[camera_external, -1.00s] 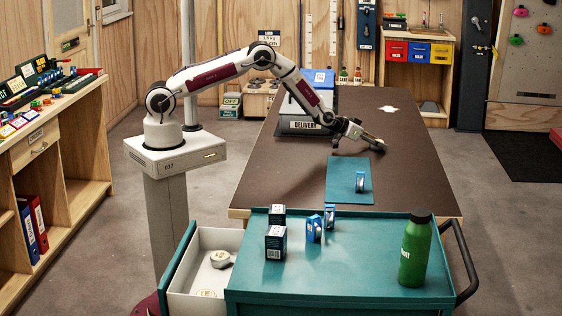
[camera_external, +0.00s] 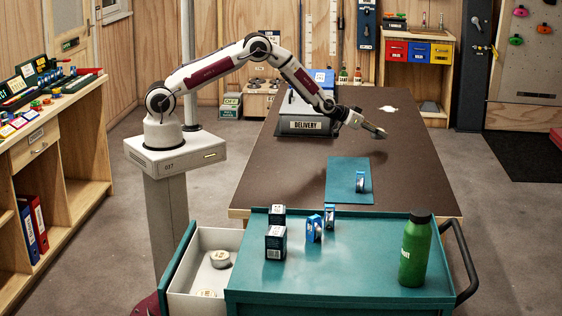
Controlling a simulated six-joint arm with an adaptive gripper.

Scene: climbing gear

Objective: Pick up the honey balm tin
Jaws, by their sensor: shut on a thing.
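My gripper (camera_external: 379,132) is at the end of the outstretched arm, above the far right part of the brown table. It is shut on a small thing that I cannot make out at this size. Two round pale tins lie in the open white drawer at the cart's left: one further back (camera_external: 220,259) and one nearer the front (camera_external: 206,293). Their labels are too small to read, so I cannot tell which tin is the honey balm one. My gripper is far from the drawer.
The teal cart (camera_external: 345,268) carries dark boxes (camera_external: 275,243), blue rolls (camera_external: 314,229) and a green bottle (camera_external: 415,250). The table's middle is clear.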

